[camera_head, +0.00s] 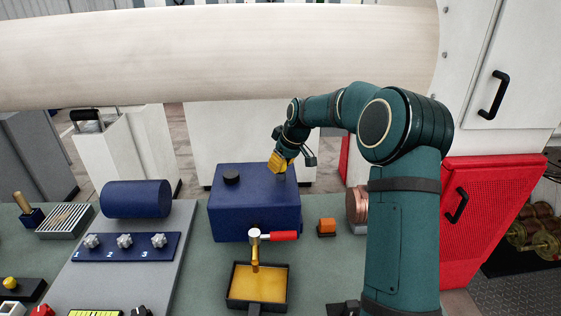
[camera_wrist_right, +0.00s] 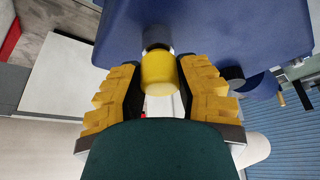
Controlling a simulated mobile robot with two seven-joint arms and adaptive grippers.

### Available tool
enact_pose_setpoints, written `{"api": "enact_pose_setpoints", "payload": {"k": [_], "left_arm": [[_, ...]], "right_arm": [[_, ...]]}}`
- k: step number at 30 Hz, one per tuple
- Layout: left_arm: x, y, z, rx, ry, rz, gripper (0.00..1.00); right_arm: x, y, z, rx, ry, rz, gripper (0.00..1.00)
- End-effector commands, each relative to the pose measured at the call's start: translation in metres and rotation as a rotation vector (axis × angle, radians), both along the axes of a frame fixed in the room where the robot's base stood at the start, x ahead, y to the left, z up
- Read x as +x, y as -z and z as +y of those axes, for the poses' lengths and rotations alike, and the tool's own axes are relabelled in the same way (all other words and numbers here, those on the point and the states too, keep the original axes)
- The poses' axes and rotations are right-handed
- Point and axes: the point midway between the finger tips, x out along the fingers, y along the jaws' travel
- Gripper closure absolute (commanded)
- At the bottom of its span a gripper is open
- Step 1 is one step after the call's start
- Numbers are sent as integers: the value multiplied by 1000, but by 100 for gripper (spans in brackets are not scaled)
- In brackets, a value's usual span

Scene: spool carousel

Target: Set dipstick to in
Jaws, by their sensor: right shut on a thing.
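A blue box (camera_head: 250,215) stands on the green bench with a black cap (camera_head: 232,175) on its top left. My right gripper (camera_head: 277,162) is over the back right of its top. In the right wrist view my gripper (camera_wrist_right: 160,85) is shut on the yellow dipstick handle (camera_wrist_right: 159,72), which sits between the two yellow-padded fingers. A dark collar (camera_wrist_right: 157,42) on the blue box lies right by the handle's end. I cannot tell how deep the dipstick sits. In the head view the handle is hard to tell from the finger pads. My left gripper is out of view.
In front of the box are a tap with a red handle (camera_head: 284,236) and a tray of yellow liquid (camera_head: 258,284). An orange block (camera_head: 327,227) stands to its right. A blue cylinder (camera_head: 136,199) and a knob panel (camera_head: 125,246) are to its left. A large pale pipe (camera_head: 220,55) crosses behind.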

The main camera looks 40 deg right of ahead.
Motion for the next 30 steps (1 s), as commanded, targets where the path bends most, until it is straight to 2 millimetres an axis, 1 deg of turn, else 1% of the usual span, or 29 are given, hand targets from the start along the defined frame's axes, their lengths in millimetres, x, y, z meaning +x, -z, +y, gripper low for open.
{"api": "enact_pose_setpoints", "payload": {"k": [1, 6, 7, 8, 9, 10, 19, 22, 26, 30], "left_arm": [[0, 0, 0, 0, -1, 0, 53], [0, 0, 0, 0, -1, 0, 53], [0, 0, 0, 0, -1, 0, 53], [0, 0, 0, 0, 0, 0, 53], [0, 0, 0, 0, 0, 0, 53], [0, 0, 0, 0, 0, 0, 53], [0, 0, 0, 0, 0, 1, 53], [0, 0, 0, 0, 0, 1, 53], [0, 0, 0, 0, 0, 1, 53], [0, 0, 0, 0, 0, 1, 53]], "right_arm": [[-1, 3, 1, 2, -2, 7, 100], [-1, 4, 2, 4, -2, 9, 100], [-1, 4, 2, 4, -2, 9, 61], [-1, 4, 2, 4, -2, 9, 51], [-1, 4, 1, 4, -2, 9, 37], [-1, 4, 1, 4, -2, 9, 33], [-1, 2, 0, 1, 0, 8, 33], [-3, -4, 0, 1, 0, 5, 33], [-10, -21, -2, 1, 1, 3, 33], [-20, -48, -5, 1, 1, 3, 33]]}}
